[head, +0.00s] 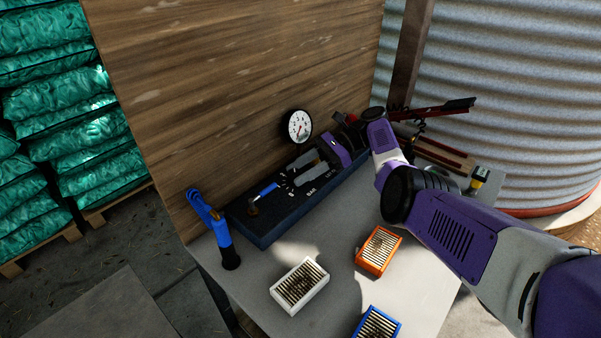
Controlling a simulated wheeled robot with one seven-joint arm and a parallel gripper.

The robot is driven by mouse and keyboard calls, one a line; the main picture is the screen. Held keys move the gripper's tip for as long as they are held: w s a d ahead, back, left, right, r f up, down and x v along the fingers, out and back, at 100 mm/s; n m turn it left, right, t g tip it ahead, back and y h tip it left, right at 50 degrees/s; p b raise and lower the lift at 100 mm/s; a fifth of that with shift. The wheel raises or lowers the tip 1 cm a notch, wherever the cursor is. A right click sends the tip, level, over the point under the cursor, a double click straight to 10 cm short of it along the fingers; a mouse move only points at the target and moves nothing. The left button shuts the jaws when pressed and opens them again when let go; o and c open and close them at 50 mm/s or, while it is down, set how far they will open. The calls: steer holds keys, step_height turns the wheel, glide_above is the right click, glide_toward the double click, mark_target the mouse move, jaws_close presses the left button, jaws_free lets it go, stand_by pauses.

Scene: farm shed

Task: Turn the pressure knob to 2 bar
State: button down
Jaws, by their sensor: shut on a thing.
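The pressure knob (287,180) is on the dark panel box, mostly hidden between my fingertips; white marks and BAR lettering show beside it. Its setting is too small to read. My gripper (292,176) reaches in from the right, its two grey fingers shut on the knob. A round white pressure gauge (299,126) is on the wooden wall behind, with a reddish needle whose reading I cannot make out. The dark box (265,235) stands on the grey table against the wall.
A blue-handled lever (265,191) is on the box just left of my fingers. A blue torch-like tool (212,230) stands at the left. White (300,286), orange (379,251) and blue (376,324) slatted boxes lie in front. Red-handled tools (430,111) lie behind my arm.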

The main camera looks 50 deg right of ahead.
steer(key=shift+f, duration=0.15)
steer(key=c, duration=0.9)
jaws_free()
steer(key=shift+o, duration=0.2)
steer(key=shift+d, duration=0.1)
steer(key=b+v, duration=0.1)
steer(key=v, duration=0.4)
steer(key=shift+s+d+b, duration=0.2)
steer(key=shift+d+b, duration=0.1)
steer(key=shift+b, duration=0.05)
steer(key=shift+s+d+r+b, duration=0.3)
steer(key=shift+s+d+r, duration=0.05)
steer(key=shift+d+r, duration=0.35)
